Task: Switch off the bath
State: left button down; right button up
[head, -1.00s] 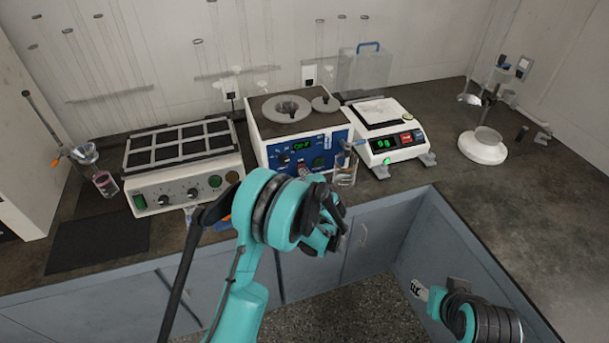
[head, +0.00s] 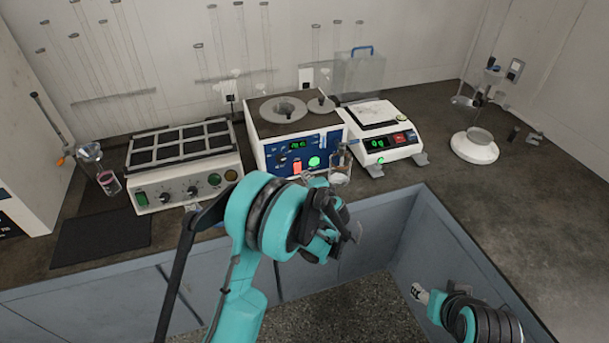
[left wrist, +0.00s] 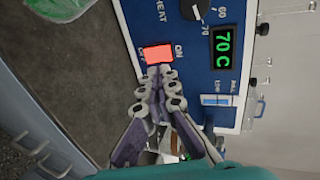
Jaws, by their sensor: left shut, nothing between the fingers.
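The bath (head: 262,152) is a white box with a blue front at the back of the counter. Its display (left wrist: 225,48) reads 70 C in the left wrist view. Its rocker switch (left wrist: 157,54), between the ON and OFF marks, glows red; it also shows in the head view (head: 297,168).
A block heater (head: 165,192) stands left of the bath and a balance (head: 370,143) right of it. A glass beaker (head: 340,168) stands in front, close to my left gripper. A dark mat (head: 100,236) lies at the front left.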

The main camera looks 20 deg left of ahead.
pick_arm(q)
jog(key=p+v, duration=0.1)
jog(key=v, duration=0.6)
jog(key=shift+s+p, duration=0.2)
jog(key=shift+p, duration=0.2)
pick_arm(e)
jog(key=shift+w+a+r, duration=0.15)
jog(key=shift+w+r, duration=0.05)
jog(key=shift+r, duration=0.3)
jog(key=shift+w+a+r, duration=0.1)
jog(key=shift+w+r, duration=0.05)
jog(key=shift+r, duration=0.35)
pick_arm(q)
jog(key=shift+w, duration=0.15)
